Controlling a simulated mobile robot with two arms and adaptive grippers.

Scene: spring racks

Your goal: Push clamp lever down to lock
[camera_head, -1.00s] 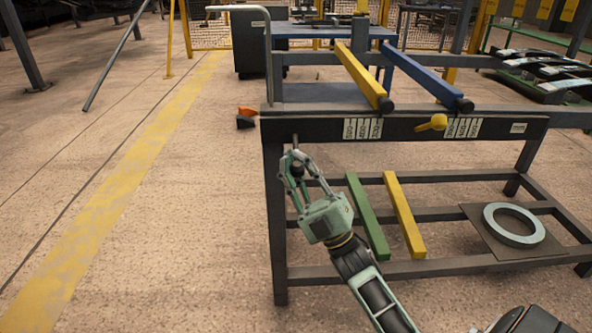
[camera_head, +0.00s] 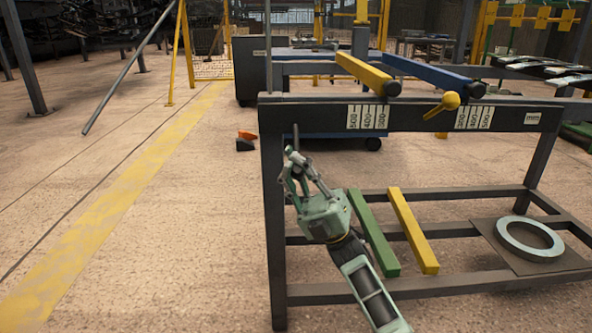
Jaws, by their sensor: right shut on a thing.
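A yellow lever (camera_head: 446,103) with a round knob sits on the dark front beam of the rack (camera_head: 400,117); its short arm slants down to the left. I cannot tell for certain whether it is the clamp lever. My right gripper (camera_head: 295,160) is in front of the rack's left end, well below and left of the yellow lever and apart from it. Its fingers are close together around the lower end of a small dark rod (camera_head: 295,137), just below the beam. The fingers partly hide the rod. My left gripper is not in view.
Yellow (camera_head: 363,72) and blue (camera_head: 432,73) bars jut from the rack top. A green bar (camera_head: 373,233), a yellow bar (camera_head: 412,230) and a pale ring (camera_head: 507,238) rest on the lower shelf. The floor left of the rack is open.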

